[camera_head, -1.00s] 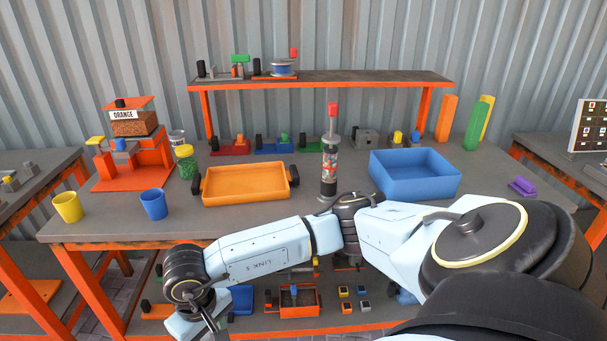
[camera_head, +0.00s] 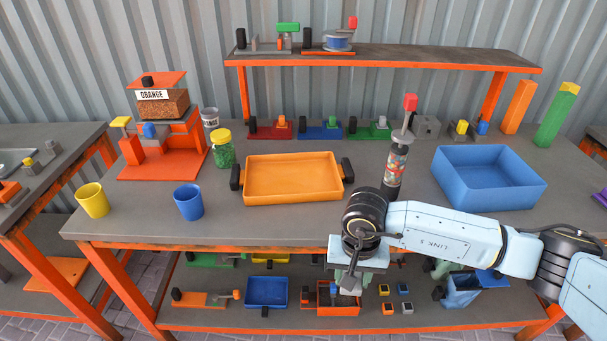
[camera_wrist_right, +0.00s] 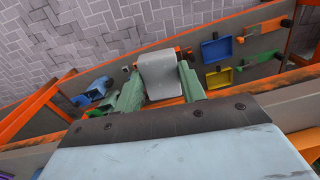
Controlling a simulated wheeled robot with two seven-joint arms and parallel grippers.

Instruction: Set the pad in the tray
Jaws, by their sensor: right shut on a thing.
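The orange tray (camera_head: 293,198) with black end handles lies flat on the workbench, left of centre; its inside looks empty. My right gripper (camera_head: 350,286) points down in front of the bench's front edge, right of the tray and below tabletop height in the picture. In the wrist view the green fingers of this right gripper (camera_wrist_right: 160,88) are shut on a pale grey, rounded block (camera_wrist_right: 158,60), which appears to be the pad. In the head view the held pad is mostly hidden by the wrist. My left gripper is out of view.
A bottle with a red-topped plunger (camera_head: 397,165) stands close behind my right wrist. A blue bin (camera_head: 488,198) is at right; a blue cup (camera_head: 188,203) and yellow cup (camera_head: 92,201) are at left. The lower shelf (camera_head: 225,318) holds several small items.

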